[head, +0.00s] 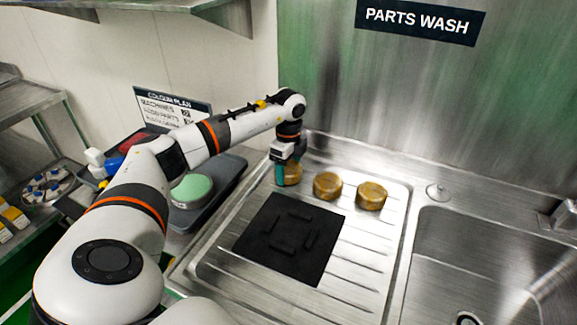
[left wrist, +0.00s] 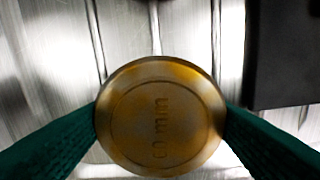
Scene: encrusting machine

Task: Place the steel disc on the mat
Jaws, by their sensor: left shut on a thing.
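My left gripper (head: 288,172) is at the back left of the drainboard, pointing down, its green fingers shut on a brass-coloured disc (head: 293,175). In the left wrist view the brass-coloured disc (left wrist: 160,115) sits between both fingers, its top marked in mm. I cannot tell whether it touches the drainboard. The black mat (head: 258,243) lies flat in front of the gripper, with several raised bars on it; a dark edge of the mat (left wrist: 285,50) shows at the upper right of the wrist view. No plainly steel-coloured disc shows. My right gripper is not in view.
Two more brass-coloured discs (head: 327,185) (head: 371,195) stand right of the gripper. A round piece with a pale green top (head: 191,188) sits on a dark grey tray (head: 229,180) at left. The sink basin (head: 470,250) is at right. The drainboard's front right is clear.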

